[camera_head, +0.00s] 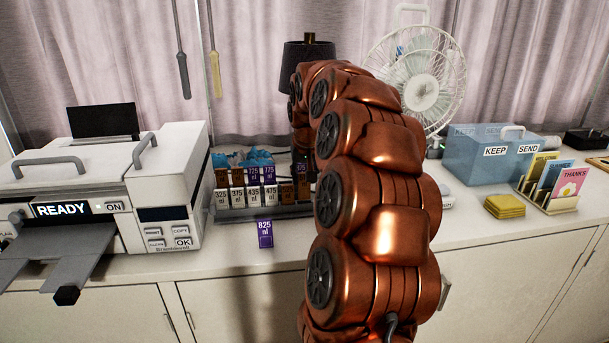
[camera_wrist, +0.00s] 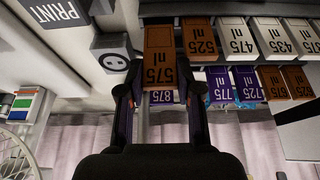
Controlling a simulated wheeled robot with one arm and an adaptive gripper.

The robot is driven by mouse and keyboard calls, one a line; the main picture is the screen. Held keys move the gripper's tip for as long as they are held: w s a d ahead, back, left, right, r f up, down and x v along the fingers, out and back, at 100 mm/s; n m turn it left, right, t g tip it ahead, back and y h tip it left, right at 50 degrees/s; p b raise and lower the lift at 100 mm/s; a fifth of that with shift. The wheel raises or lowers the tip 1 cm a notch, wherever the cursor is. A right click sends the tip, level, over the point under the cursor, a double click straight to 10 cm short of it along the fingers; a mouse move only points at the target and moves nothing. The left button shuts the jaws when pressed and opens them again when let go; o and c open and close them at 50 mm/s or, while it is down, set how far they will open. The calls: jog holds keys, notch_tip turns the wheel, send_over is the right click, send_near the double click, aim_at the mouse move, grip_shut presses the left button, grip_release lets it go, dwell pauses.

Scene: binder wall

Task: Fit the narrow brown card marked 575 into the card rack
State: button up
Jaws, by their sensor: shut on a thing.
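The narrow brown card marked 575 (camera_wrist: 158,45) is between the fingers of my gripper (camera_wrist: 160,88) in the wrist view, which shows the scene upside down. It is upright beside the brown 525 card (camera_wrist: 200,38), with a small gap between them. The purple 875 card (camera_wrist: 161,98) is partly hidden behind it. The card rack (camera_head: 235,213) holds brown, white and purple cards in two rows. In the head view my arm hides my gripper, and a brown card (camera_head: 303,188) shows at the rack's right end. I cannot tell whether the 575 card touches the rack.
A purple 825 card (camera_head: 265,234) stands apart in front of the rack. A white printer (camera_head: 150,190) is close on the left. A fan (camera_head: 418,85), a blue box (camera_head: 480,165) and yellow notes (camera_head: 504,206) are on the right. The counter front is mostly clear.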

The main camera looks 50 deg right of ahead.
jog(key=shift+f+b, duration=0.65)
jog(key=shift+f, duration=0.45)
jog(key=shift+r, duration=0.2)
jog(key=shift+r, duration=0.65)
jog(key=shift+b, duration=0.4)
dwell(1.8)
jog(key=shift+f+b, duration=0.5)
jog(key=shift+f, duration=0.35)
jog(key=o, duration=1)
jog(key=shift+c, duration=0.2)
jog(key=v, duration=1.2)
jog(key=shift+d, duration=0.1)
